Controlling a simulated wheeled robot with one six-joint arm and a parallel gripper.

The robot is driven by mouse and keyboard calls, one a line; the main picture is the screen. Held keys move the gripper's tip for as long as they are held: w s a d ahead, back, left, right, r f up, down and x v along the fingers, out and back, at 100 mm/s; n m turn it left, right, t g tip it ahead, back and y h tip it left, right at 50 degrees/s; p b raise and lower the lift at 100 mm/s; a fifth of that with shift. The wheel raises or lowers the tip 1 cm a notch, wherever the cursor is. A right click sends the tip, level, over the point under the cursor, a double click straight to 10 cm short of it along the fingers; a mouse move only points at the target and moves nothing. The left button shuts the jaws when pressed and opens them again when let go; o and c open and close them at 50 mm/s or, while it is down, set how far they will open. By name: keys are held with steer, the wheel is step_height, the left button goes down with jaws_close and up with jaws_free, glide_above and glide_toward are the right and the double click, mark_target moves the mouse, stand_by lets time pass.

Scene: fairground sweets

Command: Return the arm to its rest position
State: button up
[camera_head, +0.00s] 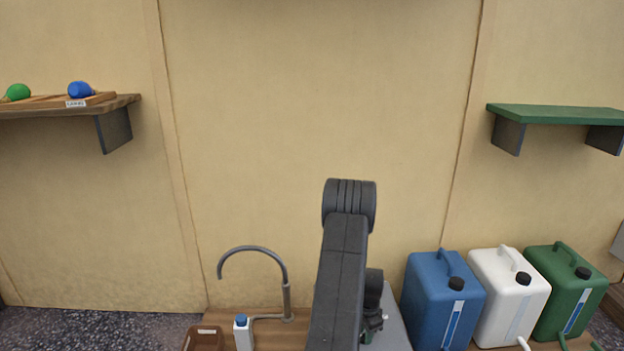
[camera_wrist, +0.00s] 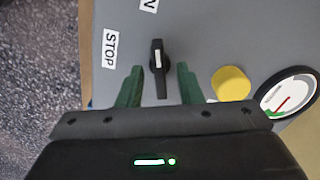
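My arm (camera_head: 342,270) rises in the middle of the head view, bent at a dark joint near the top. My gripper (camera_wrist: 159,67) shows in the wrist view with two green fingers spread apart. It is open, over a grey panel (camera_wrist: 205,40). A black rotary knob (camera_wrist: 158,80) with a white mark lies between the fingers in the picture, with a gap on each side. I cannot tell how far the fingertips are above the panel. In the head view my arm hides most of the gripper and part of the grey panel (camera_head: 394,325).
The panel carries a STOP label (camera_wrist: 110,48), a yellow button (camera_wrist: 230,83) and a gauge (camera_wrist: 287,97). Blue (camera_head: 440,300), white (camera_head: 508,295) and green canisters (camera_head: 566,290) stand at right, a curved tap (camera_head: 286,300) at left. Shelves (camera_head: 555,114) flank the clear wall.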

step_height(320, 180, up, 14)
steer(key=f+p, duration=0.1)
steer(key=p, duration=0.3)
step_height(320, 180, down, 14)
steer(key=b, duration=0.4)
steer(key=shift+r, duration=0.2)
steer(key=shift+r+n, duration=0.35)
steer(key=shift+n, duration=0.35)
steer(key=n, duration=0.4)
steer(key=shift+n+p, duration=0.3)
steer(key=shift+p, duration=0.05)
steer(key=shift+n, duration=1.9)
steer(key=shift+p, duration=0.3)
